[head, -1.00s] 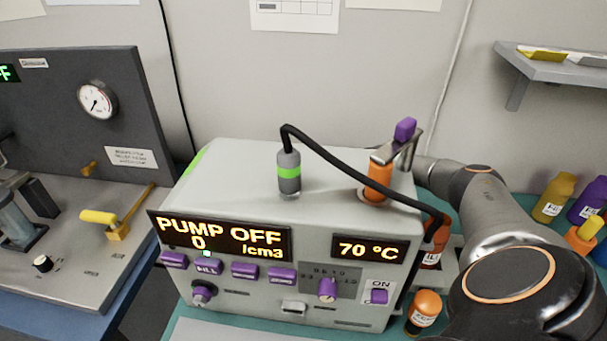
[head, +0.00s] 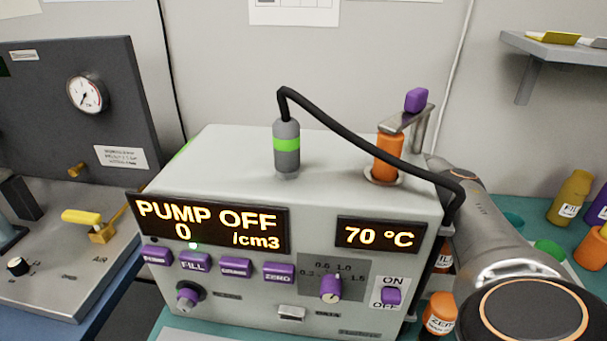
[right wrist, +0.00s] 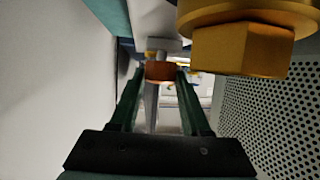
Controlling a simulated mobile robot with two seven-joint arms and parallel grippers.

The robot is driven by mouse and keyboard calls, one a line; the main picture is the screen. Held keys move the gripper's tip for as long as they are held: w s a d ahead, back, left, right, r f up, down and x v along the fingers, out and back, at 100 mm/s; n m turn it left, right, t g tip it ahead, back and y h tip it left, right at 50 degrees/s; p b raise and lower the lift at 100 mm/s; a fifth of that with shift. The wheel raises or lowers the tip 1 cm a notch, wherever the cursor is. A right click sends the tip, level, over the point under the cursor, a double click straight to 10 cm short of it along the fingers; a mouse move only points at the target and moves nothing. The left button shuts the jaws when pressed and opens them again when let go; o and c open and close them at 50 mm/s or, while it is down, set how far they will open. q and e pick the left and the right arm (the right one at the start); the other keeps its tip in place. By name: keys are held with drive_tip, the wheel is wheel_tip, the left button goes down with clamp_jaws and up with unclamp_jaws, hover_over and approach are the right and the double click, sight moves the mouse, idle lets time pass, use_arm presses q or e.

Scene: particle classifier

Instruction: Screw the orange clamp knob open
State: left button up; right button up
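In the right wrist view an orange-brown round knob (right wrist: 160,71) sits on a grey metal part, with a thin rod showing below it. My right gripper (right wrist: 160,78) has two long dark green fingers spread apart. The knob appears between or just beyond their tips. I cannot tell whether they touch it. In the head view my right arm reaches down past the right side of the grey classifier box (head: 240,150), and its gripper is hidden. I cannot make out this knob in the head view. My left gripper is not in view.
A large yellow hexagonal part (right wrist: 243,50) hangs close above right of the fingers, beside a perforated panel (right wrist: 275,120). On the box top stand an orange cylinder (head: 388,158) under a bracket with a purple knob (head: 416,99), and a black hose (head: 345,128).

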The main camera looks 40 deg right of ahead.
drive_tip(key=o, duration=0.5)
drive_tip(key=v, duration=1.2)
drive_tip(key=shift+s+d+r, duration=0.1)
drive_tip(key=shift+s+d, duration=0.05)
